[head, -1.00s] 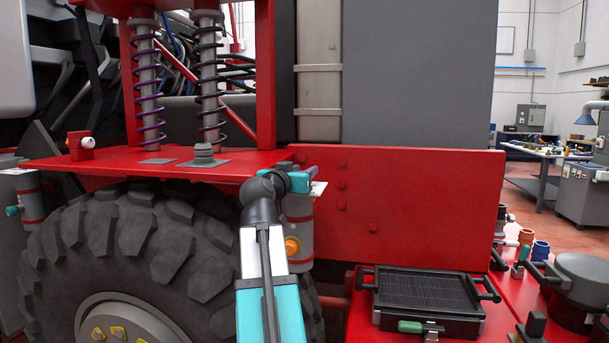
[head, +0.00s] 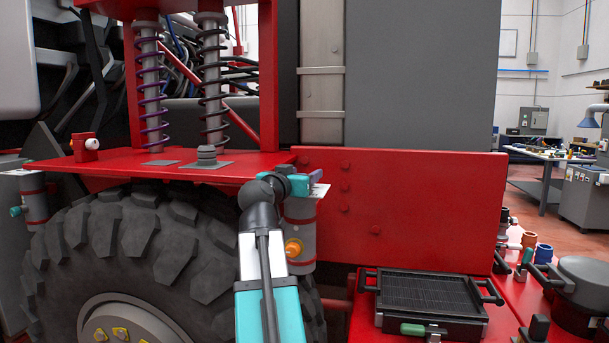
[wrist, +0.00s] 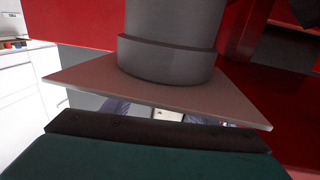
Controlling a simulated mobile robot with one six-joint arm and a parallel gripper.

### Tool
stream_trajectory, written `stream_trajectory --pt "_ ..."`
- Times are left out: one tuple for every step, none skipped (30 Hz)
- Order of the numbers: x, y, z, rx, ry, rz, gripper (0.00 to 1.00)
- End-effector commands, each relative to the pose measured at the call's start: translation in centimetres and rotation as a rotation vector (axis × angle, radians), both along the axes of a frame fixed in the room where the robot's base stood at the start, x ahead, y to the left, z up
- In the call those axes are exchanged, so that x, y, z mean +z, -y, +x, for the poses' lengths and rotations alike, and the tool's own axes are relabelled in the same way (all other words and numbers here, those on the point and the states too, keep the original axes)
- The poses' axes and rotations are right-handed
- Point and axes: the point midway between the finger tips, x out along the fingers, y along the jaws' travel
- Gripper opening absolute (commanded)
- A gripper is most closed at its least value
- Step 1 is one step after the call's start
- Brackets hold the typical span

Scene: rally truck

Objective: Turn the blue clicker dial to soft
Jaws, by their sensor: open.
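A small bluish-purple piece (head: 316,175), which looks like part of the blue dial, shows just right of my gripper (head: 302,184) in the head view. It is above a pale plate (head: 319,190) on top of the right grey canister (head: 301,228). Its setting cannot be read. My gripper is open at the top of this canister; whether it touches the dial is unclear. In the wrist view, the grey canister (wrist: 172,45) and plate (wrist: 160,87) fill the middle. Bluish parts (wrist: 116,106) show past the plate, mostly hidden by it and by my dark-padded finger.
An orange knob (head: 293,248) sits low on the same canister. The red deck (head: 130,168) and tire (head: 150,240) are to the left. A red panel (head: 410,205) stands to the right. A grill (head: 432,293) is on the lower right red surface.

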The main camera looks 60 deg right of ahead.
Motion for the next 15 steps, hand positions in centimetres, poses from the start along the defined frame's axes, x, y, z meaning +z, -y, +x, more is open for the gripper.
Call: stream_trajectory --pt "-0.1 -0.7 -0.1 0.002 0.0 -0.001 0.52" --pt "-0.1 -1.1 -0.2 0.002 0.0 -0.001 0.52" --pt "-0.1 -1.6 -0.2 0.003 0.001 -0.002 0.52" --pt "-0.1 -2.0 -0.3 0.003 0.001 -0.002 0.52" --pt "-0.1 -2.5 -0.4 0.003 0.001 -0.001 0.52" --pt "-0.1 -3.0 -0.4 0.003 0.002 -0.001 0.52" --pt "-0.1 -3.5 -0.5 0.004 0.002 -0.002 0.52" --pt "-0.2 -3.9 -0.5 0.004 0.002 -0.002 0.52" --pt "-0.2 -4.5 -0.6 0.004 0.002 -0.001 0.52" --pt "-0.2 -5.0 -0.7 0.004 0.002 -0.001 0.52" --pt "-0.1 -5.5 -0.8 0.003 0.001 -0.002 0.52" --pt "-0.1 -6.1 -0.9 0.004 0.002 -0.002 0.52" --pt "-0.1 -6.6 -0.9 0.005 0.002 -0.002 0.52" --pt "-0.2 -7.1 -1.0 0.004 0.002 -0.001 0.52" --pt "-0.2 -7.6 -1.1 0.005 0.002 -0.001 0.52"
